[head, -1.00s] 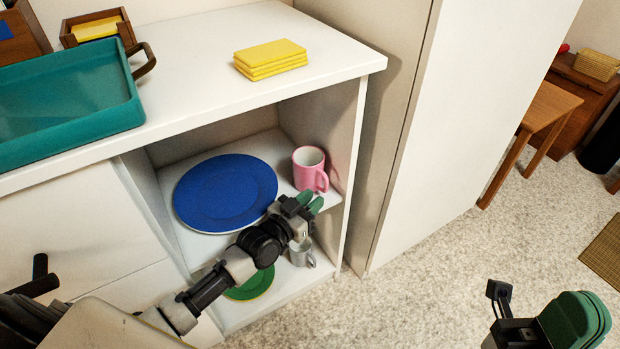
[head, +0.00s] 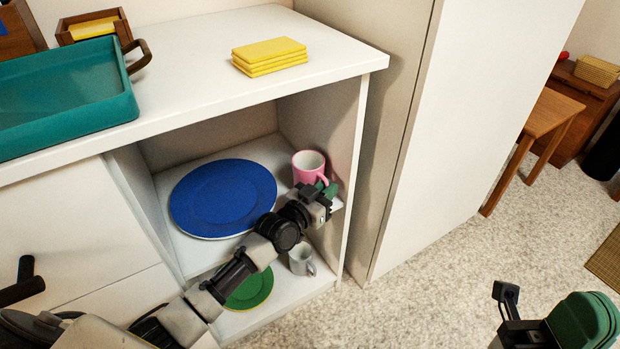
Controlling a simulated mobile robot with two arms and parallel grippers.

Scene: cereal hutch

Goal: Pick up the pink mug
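The pink mug (head: 308,163) stands upright on the upper shelf of the open hutch compartment, near its right wall. Its handle side faces my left gripper (head: 327,189). That gripper is at the lower right of the mug, with its green fingertips at the handle and overlapping it in view. Whether the fingers are around the handle or only in front of it is hidden, as is their gap. My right gripper (head: 583,322) is at the bottom right corner, over the floor and far from the mug. Its finger gap is not clear.
A blue plate (head: 222,195) lies left of the mug on the same shelf. Below are a grey mug (head: 301,259) and a green plate (head: 250,290). Yellow cloths (head: 269,56) and a teal tray (head: 65,95) are on the hutch top. Floor at right is open.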

